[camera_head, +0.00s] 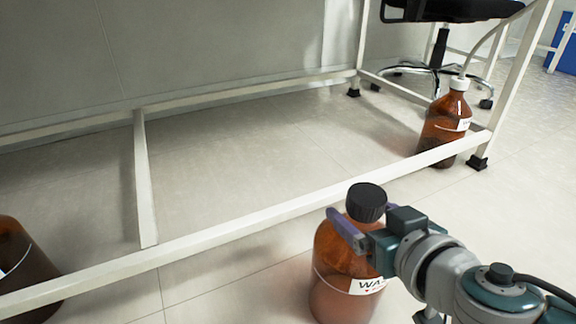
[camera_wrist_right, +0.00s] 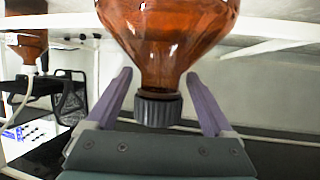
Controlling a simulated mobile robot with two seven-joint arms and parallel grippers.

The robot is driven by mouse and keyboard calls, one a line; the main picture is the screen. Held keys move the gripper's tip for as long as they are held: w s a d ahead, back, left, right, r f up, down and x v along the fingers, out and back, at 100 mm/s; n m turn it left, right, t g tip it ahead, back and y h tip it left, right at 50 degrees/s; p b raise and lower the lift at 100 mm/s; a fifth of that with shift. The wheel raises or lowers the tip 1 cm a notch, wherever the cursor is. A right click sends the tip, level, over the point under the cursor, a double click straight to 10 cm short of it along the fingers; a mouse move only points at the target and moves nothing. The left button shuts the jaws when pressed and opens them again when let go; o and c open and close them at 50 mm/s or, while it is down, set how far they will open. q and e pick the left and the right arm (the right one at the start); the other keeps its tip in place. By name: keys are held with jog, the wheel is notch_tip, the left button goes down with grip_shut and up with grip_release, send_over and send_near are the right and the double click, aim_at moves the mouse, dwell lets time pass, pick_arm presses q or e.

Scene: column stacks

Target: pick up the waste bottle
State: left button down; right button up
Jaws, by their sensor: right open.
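The waste bottle (camera_head: 335,262) is brown glass with a black ribbed cap and a partly visible label with the letters "WA". It stands upright on the floor in front of the white frame's lower bar. My right gripper (camera_head: 349,222) is open at the bottle's neck, just below the cap. In the right wrist view, which shows the bottle (camera_wrist_right: 168,35) upside down, the two purple fingers (camera_wrist_right: 158,76) stand on either side of the neck and cap, with gaps on both sides. My left gripper is not in view.
A white metal frame (camera_head: 230,222) runs low across the floor behind the bottle. Another brown bottle (camera_head: 440,125) with a white cap and tube stands at the back right. A third brown bottle (camera_head: 25,275) is cut off at the left edge. A black office chair (camera_head: 440,60) stands behind.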

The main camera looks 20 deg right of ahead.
grip_shut()
dwell(0.8)
jog(key=shift+r, duration=0.15)
